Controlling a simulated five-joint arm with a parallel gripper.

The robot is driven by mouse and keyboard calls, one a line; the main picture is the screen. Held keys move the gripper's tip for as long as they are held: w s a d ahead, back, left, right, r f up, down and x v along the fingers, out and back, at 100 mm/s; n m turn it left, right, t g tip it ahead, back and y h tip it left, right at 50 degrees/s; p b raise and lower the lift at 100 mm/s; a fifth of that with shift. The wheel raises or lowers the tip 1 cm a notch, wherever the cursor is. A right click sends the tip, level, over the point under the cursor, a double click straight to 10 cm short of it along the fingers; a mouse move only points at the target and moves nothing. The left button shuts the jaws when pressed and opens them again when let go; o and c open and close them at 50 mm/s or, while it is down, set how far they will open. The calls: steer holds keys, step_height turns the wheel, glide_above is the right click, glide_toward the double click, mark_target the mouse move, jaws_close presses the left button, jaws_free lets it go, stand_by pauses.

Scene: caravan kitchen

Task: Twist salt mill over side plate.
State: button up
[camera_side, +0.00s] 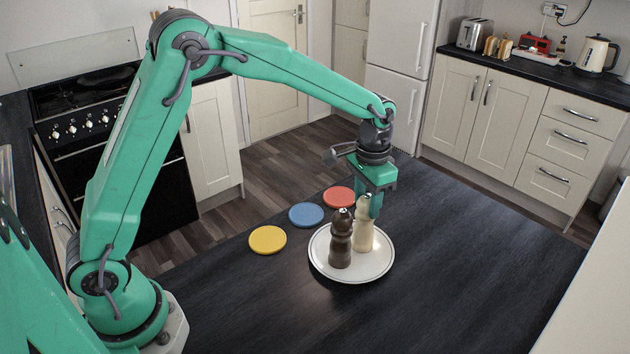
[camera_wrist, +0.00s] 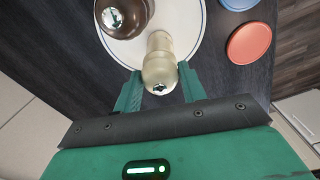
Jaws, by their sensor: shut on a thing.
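A cream mill (camera_side: 362,238), the paler of two and so probably the salt mill, is upright over the white side plate (camera_side: 383,268). My gripper (camera_side: 372,200) comes down from above and is shut on its upper part. In the wrist view, the fingers of my gripper (camera_wrist: 158,75) are on both sides of the cream mill (camera_wrist: 159,52), near its top. I cannot tell whether its base touches the plate. A dark brown mill (camera_side: 340,242) stands on the plate just left of it; it also shows in the wrist view (camera_wrist: 125,15).
Yellow (camera_side: 267,240), blue (camera_side: 306,214) and red (camera_side: 339,196) round coasters lie in a row left of and behind the plate. The dark worktop (camera_side: 470,250) is clear to the right. A toaster (camera_side: 474,34) and kettle (camera_side: 597,54) stand on the far counter.

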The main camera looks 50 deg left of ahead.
steer(key=m, duration=0.5)
steer(key=shift+s+f+m, duration=0.1)
steer(key=shift+f+m, duration=0.1)
steer(key=shift+m, duration=0.2)
steer(key=m, duration=0.6)
steer(key=shift+r, duration=0.25)
stand_by(0.6)
steer(key=o, duration=0.8)
steer(key=shift+r, duration=0.15)
steer(key=shift+r, duration=3.95)
